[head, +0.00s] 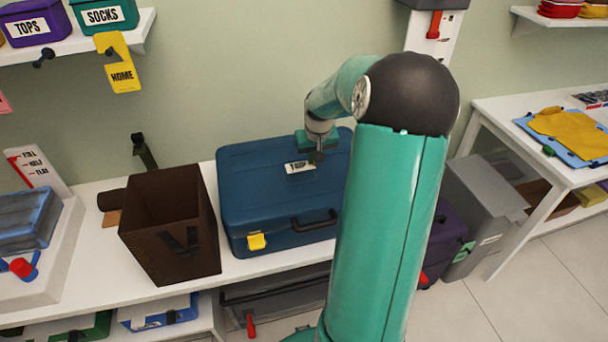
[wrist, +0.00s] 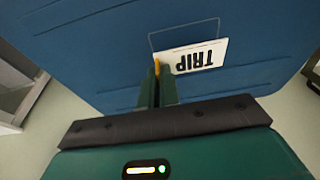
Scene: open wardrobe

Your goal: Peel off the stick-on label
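The white stick-on label (head: 298,168) reading TRIP is at the lid of the blue suitcase (head: 255,185), which lies shut on the white bench. In the wrist view the label (wrist: 203,58) appears upside down. It sits askew from a thin rectangular outline on the blue surface (wrist: 90,45), so it looks at least partly lifted. My gripper (head: 317,157) is over the lid at the label's right side. In the wrist view its narrow fingers (wrist: 157,75) are together at the label's left edge and appear shut on it. The exact pinch is small and partly hidden.
A dark brown open box (head: 170,225) stands left of the suitcase. A purple case (head: 445,240) and a grey bin (head: 480,200) are to the right, partly behind my arm. A shelf with boxes (head: 70,45) hangs above at left.

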